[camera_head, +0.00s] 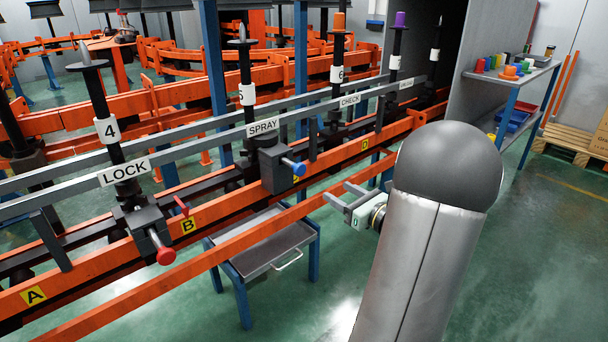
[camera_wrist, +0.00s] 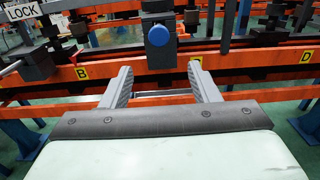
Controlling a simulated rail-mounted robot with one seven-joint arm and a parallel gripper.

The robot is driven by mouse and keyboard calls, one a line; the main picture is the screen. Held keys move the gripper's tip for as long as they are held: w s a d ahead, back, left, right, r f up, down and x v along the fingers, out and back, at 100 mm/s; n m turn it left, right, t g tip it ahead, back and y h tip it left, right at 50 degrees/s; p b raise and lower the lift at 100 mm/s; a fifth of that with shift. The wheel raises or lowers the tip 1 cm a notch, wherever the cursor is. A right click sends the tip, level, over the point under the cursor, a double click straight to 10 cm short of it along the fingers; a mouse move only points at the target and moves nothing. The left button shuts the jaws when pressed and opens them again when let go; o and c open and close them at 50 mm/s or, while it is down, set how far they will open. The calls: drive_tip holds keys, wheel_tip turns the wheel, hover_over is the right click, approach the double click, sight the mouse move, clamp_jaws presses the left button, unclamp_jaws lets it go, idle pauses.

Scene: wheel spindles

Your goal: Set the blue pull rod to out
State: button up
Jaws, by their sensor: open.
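The blue pull rod (camera_head: 294,167) is a blue round knob on a short rod. It sticks out from a dark box under the SPRAY sign (camera_head: 263,127). In the wrist view the blue knob (camera_wrist: 158,36) faces me, above and beyond the open fingers, near the middle between them. My gripper (camera_head: 340,195) is open and empty, with its fingers pointing toward the rail. In the head view it is to the right of the knob and apart from it. In the wrist view both fingertips of my gripper (camera_wrist: 160,72) show.
A red pull rod (camera_head: 165,255) sticks out under the LOCK sign (camera_head: 125,172) at left. Orange rails (camera_head: 240,195) run below the knobs. A grey tray table (camera_head: 268,245) stands below the rails. A shelf (camera_head: 512,76) with coloured items is at right.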

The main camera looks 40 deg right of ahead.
sight(302, 171)
drive_tip(key=w+b, duration=0.1)
drive_tip(key=w, duration=0.4)
drive_tip(key=w+b, duration=0.1)
drive_tip(key=w, duration=0.4)
drive_tip(key=w+b, duration=0.1)
drive_tip(key=w, duration=0.5)
drive_tip(key=shift+a, duration=0.35)
